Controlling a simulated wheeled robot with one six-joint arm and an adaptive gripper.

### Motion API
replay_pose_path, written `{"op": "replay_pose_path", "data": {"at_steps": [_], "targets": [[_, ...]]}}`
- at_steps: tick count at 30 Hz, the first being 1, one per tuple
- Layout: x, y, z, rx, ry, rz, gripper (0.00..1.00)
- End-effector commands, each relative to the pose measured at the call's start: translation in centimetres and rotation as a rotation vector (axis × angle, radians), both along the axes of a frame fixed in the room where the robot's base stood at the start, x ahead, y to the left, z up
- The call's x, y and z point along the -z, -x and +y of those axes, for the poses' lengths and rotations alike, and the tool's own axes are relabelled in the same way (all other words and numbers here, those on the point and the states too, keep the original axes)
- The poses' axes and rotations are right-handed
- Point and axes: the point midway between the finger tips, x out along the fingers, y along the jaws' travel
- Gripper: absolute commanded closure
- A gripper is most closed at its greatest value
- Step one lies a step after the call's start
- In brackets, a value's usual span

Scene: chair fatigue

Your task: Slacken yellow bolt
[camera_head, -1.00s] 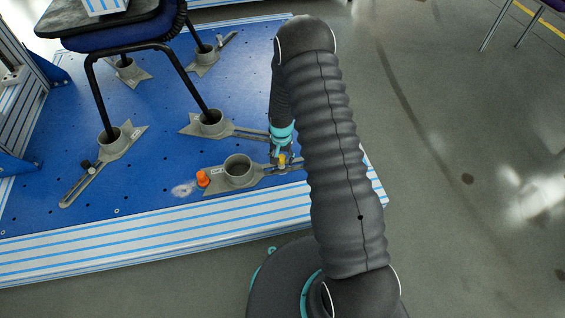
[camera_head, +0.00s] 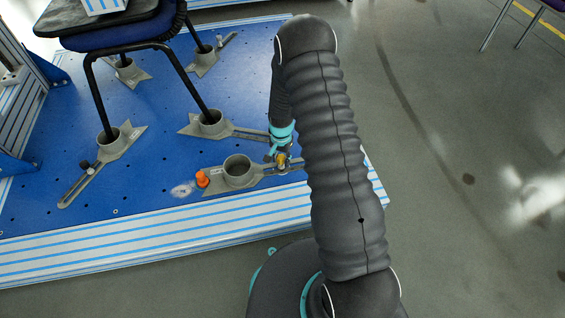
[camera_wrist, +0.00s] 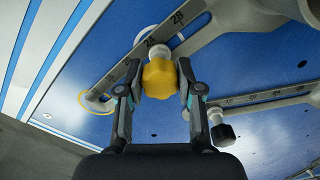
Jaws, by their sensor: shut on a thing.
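The yellow bolt (camera_wrist: 160,78) has a lobed knob head and sits at the slotted arm of a grey metal foot holder. In the wrist view my gripper (camera_wrist: 158,82) has one finger on each side of the knob and is shut on it. In the head view the yellow bolt (camera_head: 282,160) shows small beneath my gripper (camera_head: 279,157), partly hidden by my arm. The grey holder (camera_head: 220,182) with its round cup lies near the front edge of the blue platform.
An orange knob (camera_head: 202,179) stands on the holder's left end. A black knob (camera_wrist: 223,133) is close to the right finger in the wrist view. A chair (camera_head: 120,45) stands with its legs in other grey holders on the blue platform (camera_head: 140,190).

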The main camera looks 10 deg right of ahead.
Motion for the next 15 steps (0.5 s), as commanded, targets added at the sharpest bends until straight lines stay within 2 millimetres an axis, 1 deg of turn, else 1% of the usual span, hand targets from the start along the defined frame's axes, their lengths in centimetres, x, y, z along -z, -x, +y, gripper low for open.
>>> {"op": "replay_pose_path", "data": {"at_steps": [9,15], "targets": [[0.13,0.0,0.0,-0.289,0.0,0.0,1.0],[0.05,0.01,0.01,-0.333,0.0,0.0,1.0]]}}
